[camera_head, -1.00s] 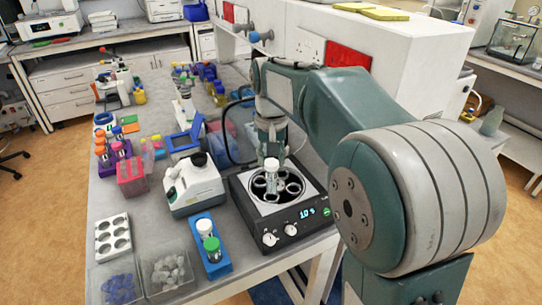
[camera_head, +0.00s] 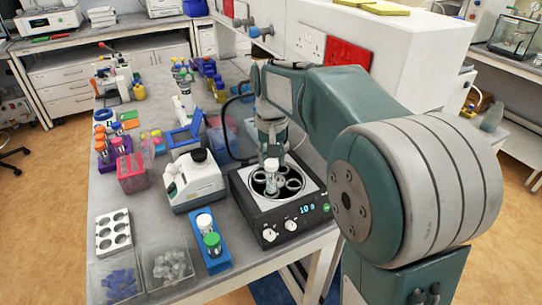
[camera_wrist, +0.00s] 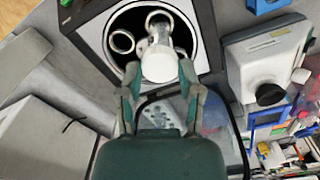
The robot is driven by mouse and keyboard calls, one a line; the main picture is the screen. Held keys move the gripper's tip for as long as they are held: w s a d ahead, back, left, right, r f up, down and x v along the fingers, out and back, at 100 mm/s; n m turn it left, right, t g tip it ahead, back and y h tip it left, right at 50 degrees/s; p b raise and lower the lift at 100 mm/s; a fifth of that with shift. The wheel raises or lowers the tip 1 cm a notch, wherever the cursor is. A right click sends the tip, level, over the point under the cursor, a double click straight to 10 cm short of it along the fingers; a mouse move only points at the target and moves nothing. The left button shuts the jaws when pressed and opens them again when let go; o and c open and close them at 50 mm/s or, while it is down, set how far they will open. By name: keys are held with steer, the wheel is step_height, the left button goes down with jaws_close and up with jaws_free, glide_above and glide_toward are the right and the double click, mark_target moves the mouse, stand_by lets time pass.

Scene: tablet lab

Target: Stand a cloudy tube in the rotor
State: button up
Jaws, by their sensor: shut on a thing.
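My gripper (camera_wrist: 161,85) is shut on a white-capped tube (camera_wrist: 160,66), which also shows in the head view (camera_head: 271,167). The tube hangs upright over the round rotor (camera_head: 258,189) of the black and white centrifuge (camera_head: 243,206). Its lower end is at or in one of the rotor's ring-shaped holders; I cannot tell how deep. In the wrist view an empty ring holder (camera_wrist: 123,41) shows beside it. Whether the liquid is cloudy is hard to see. A blue rack (camera_head: 222,262) holds a green-capped tube (camera_head: 212,242) and a white-capped tube (camera_head: 204,222).
A grey-white instrument (camera_head: 195,181) stands close left of the centrifuge. A white rack with empty holes (camera_head: 113,232) and clear bins of blue caps (camera_head: 120,286) and white caps (camera_head: 169,266) lie at the front left. A white block with a red panel (camera_head: 346,66) stands behind the arm.

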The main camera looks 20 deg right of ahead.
mark_target(271, 177)
steer(key=shift+f, duration=3)
stand_by(0.3)
steer(key=o, duration=1.1)
steer(key=shift+c, duration=0.2)
